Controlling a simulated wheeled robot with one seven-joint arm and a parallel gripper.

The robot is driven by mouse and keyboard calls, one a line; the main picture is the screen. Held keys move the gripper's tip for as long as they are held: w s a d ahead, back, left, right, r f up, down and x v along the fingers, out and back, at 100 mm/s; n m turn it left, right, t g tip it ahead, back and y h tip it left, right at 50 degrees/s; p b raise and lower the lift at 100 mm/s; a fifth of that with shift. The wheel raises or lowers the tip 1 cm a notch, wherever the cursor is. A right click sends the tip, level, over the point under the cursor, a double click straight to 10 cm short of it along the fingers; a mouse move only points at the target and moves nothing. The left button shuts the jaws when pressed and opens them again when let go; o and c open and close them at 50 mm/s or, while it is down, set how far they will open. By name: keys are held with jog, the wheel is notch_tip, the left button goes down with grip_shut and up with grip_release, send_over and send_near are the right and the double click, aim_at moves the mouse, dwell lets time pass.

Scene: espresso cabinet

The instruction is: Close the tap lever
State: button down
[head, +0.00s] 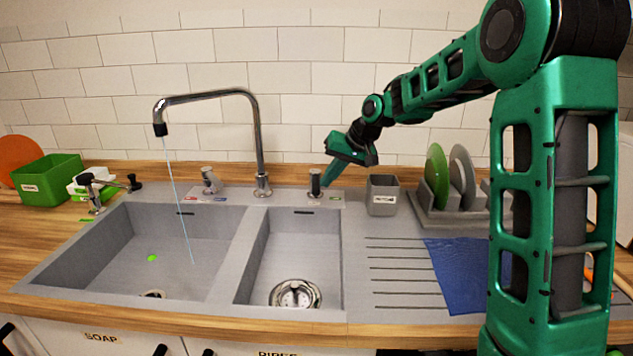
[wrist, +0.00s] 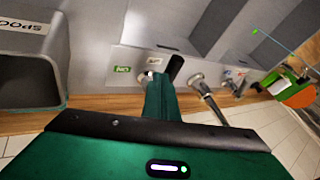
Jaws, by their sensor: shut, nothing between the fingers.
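A chrome tap (head: 259,140) arches over the left basin, and a thin blue stream of water (head: 176,205) runs from its spout. A short upright lever (head: 315,182) with a dark grip stands on the sink's back ledge, right of the tap, beside coloured labels. In the wrist view the lever's black grip (wrist: 175,67) leans beside my fingertips. My gripper (head: 327,181) is shut and empty, pointing down right next to the lever. The fingers (wrist: 158,84) overlap the lever's base in the wrist view; I cannot tell whether they touch it.
A second knob (head: 210,180) with red and blue labels stands left of the tap. A grey spoon holder (head: 382,195) and a dish rack (head: 450,215) with plates stand right of my gripper. A soap dispenser (head: 95,192) and green box (head: 48,180) are far left. The tiled wall is close behind.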

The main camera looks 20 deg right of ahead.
jog(key=shift+s+a, duration=0.1)
jog(key=shift+a, duration=0.4)
jog(key=shift+d, duration=0.1)
jog(key=d+f+v, duration=0.1)
jog(key=d+v, duration=0.1)
jog(key=v, duration=1)
jog(key=s+d+f+m+g+h, duration=0.1)
jog(key=s+d+f, duration=0.2)
jog(key=s, duration=1.1)
jog(key=s+d+f+m+g+h, duration=0.1)
jog(key=s+f, duration=0.5)
jog(key=s, duration=0.8)
jog(key=s+d+f+m+g+h, duration=0.1)
jog(key=s+d+f+m+g, duration=0.2)
jog(key=s, duration=1.1)
jog(key=shift+s+d+f+h, duration=0.2)
jog(key=shift+d+f, duration=0.15)
jog(key=shift+d, duration=0.4)
jog(key=shift+s+d+f+h, duration=0.1)
jog(key=shift+d+f+h, duration=0.2)
jog(key=shift+d, duration=0.4)
